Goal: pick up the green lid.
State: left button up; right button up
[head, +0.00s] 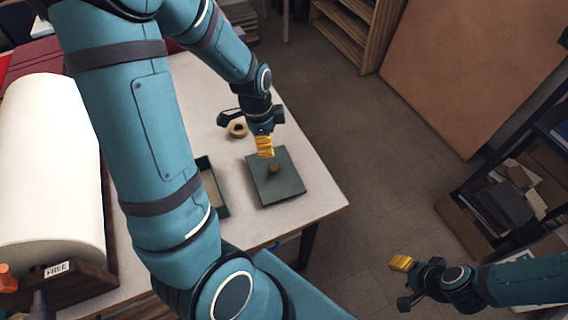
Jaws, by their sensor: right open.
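The green lid (285,186) is a flat, square, dark green plate with a small golden-brown knob in its middle. It lies on the pale table near the right corner. My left gripper (264,150) points down, its yellow fingertips just above the knob and slightly toward the lid's far edge in the picture. I cannot tell whether they touch it, or whether the jaws are open. My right gripper (401,263) is open and empty, out over the floor at the lower right, away from the table.
A dark green open box (219,199) stands left of the lid, partly behind my arm. A brown ring-shaped object (238,130) lies beyond the lid. Shelves (535,175) stand at the right, with clear floor between.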

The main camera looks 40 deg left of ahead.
aim_at(273, 167)
pick_arm(q)
jog(key=f, duration=0.5)
jog(key=d+f+b, duration=0.1)
jog(key=f, duration=0.2)
jog(key=shift+s+f, duration=0.1)
jog(key=shift+f, duration=0.15)
jog(key=f, duration=0.3)
jog(key=w+f, duration=0.1)
jog(key=shift+d+f, duration=0.2)
jog(key=shift+f, duration=0.2)
jog(key=shift+s, duration=0.1)
grip_shut()
